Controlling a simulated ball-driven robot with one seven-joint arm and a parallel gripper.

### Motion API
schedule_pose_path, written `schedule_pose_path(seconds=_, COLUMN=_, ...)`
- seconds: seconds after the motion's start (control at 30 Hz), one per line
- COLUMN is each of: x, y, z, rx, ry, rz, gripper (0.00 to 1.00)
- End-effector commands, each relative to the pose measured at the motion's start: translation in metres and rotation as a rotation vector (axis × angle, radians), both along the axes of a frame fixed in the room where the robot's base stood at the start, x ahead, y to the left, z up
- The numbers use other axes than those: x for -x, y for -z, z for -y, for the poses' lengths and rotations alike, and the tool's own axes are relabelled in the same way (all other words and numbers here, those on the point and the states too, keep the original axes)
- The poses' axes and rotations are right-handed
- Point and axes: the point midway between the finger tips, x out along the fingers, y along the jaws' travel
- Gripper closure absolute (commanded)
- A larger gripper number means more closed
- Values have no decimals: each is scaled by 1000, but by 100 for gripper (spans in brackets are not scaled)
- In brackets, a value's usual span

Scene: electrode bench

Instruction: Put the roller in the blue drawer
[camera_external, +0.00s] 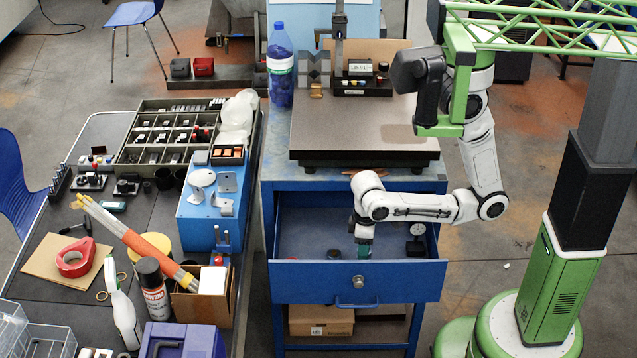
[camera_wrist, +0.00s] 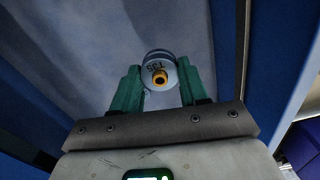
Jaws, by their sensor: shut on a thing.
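The blue drawer (camera_external: 305,283) is pulled open under the bench with the dark slab on top. My gripper (camera_external: 364,245) reaches down into the open drawer, near its front panel. In the wrist view, its green fingers (camera_wrist: 160,88) are shut on a pale grey cylinder, which looks like the roller (camera_wrist: 157,62). The roller's end faces the camera, with dark marks and an orange ring around a dark hole. The drawer floor (camera_wrist: 85,45) lies beyond it. I cannot tell whether the roller touches the floor. In the external view the roller is hidden.
A round dial gauge (camera_external: 416,236) stands in the drawer to the right of my gripper. A small dark object (camera_external: 336,254) lies to its left. The slab (camera_external: 345,138) overhangs behind; a cluttered table (camera_external: 52,240) stands left.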

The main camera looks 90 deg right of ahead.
Motion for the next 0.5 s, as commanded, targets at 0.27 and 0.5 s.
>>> schedule_pose_path(seconds=0.27, x=20, y=12, z=-12, rx=2, ry=15, rz=-1, gripper=89)
schedule_pose_path(seconds=0.5, x=19, y=42, z=-12, rx=2, ry=13, rz=1, gripper=89)
